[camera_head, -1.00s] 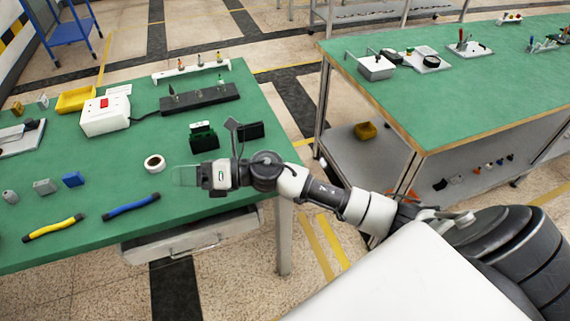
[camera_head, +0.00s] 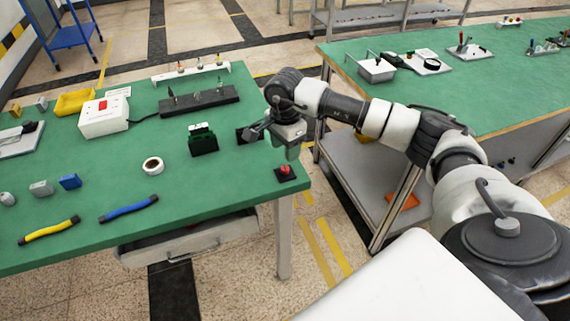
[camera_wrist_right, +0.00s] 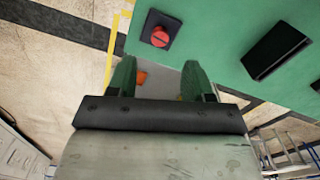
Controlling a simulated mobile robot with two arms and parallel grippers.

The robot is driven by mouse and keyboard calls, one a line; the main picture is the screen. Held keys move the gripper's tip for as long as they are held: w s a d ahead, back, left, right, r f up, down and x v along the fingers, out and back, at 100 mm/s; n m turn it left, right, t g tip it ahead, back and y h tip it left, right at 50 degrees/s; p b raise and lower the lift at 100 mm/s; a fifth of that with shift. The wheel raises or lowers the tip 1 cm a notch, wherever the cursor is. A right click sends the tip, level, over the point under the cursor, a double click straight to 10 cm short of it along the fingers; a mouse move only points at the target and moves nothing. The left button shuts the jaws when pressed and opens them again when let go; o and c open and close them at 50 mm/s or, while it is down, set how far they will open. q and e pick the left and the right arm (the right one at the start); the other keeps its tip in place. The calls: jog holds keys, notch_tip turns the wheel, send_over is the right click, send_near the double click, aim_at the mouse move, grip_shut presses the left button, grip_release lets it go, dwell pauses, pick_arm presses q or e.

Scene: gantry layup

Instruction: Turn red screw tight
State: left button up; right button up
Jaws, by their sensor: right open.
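The red screw (camera_head: 285,169) is a round red head on a small black square base at the right front corner of the green table. It also shows in the right wrist view (camera_wrist_right: 160,37), above the fingertips and a little left of their middle. My right gripper (camera_head: 292,152) is just above and behind the screw in the head view, pointing down and apart from it. In the wrist view its two green fingers (camera_wrist_right: 160,75) are spread with nothing between them. My left gripper is in neither view.
A black block (camera_head: 247,135) lies behind the screw, partly hidden by my right wrist. A dark green box (camera_head: 203,139), a tape roll (camera_head: 153,165) and a blue-handled tool (camera_head: 129,208) lie to the left. The table around the screw is clear.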

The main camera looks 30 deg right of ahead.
aim_at(285, 168)
notch_tip(285, 168, down, 7)
dwell(0.3)
jog(key=c, duration=0.9)
